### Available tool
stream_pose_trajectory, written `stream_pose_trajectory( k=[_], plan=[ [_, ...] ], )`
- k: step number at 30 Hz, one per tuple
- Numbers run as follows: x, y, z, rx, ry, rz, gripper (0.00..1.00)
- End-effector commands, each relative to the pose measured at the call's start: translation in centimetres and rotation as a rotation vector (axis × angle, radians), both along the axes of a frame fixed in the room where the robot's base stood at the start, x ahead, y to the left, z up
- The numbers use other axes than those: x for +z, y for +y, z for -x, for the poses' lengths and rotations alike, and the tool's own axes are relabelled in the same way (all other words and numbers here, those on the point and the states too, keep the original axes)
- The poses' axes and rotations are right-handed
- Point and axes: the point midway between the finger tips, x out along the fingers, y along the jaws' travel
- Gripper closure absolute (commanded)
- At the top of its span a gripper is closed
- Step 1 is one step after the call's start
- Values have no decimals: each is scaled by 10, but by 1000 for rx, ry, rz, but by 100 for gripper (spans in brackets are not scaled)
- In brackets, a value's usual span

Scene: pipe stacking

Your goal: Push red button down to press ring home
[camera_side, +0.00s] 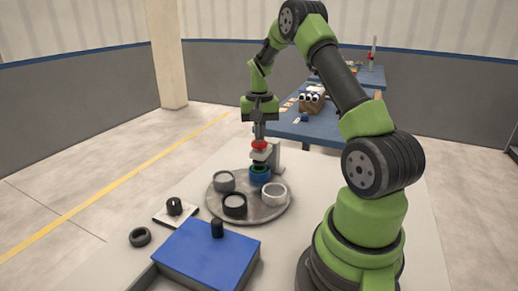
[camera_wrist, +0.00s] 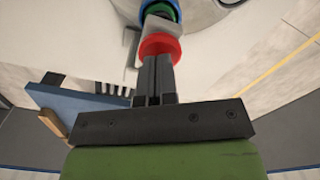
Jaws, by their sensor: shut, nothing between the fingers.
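The red button (camera_side: 259,145) sits on top of a light grey press (camera_side: 277,158) at the back of the round turntable (camera_side: 213,204). My gripper (camera_side: 259,136) is shut and empty, pointing down just above or on the button; I cannot tell if it touches. In the wrist view the shut fingers (camera_wrist: 154,60) overlap the red button (camera_wrist: 160,45). Under the press stands a blue pipe (camera_side: 260,176) with a green ring (camera_side: 260,168) at its top. The ring also shows in the wrist view (camera_wrist: 158,9), partly hidden by the press.
The turntable also bears a grey cup (camera_side: 224,182), a black cup (camera_side: 235,205) and a white cup (camera_side: 273,194). A blue box (camera_side: 207,252) with a black knob stands in front. A black ring (camera_side: 139,237) and a black part on a white plate (camera_side: 174,209) lie left.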

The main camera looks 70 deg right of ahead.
Motion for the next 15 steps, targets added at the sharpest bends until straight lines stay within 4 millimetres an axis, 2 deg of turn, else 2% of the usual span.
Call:
stream_pose_trajectory(
  k=[15],
  plan=[
    [41, 0, 0, 0, -2, 1, 100]
  ],
)
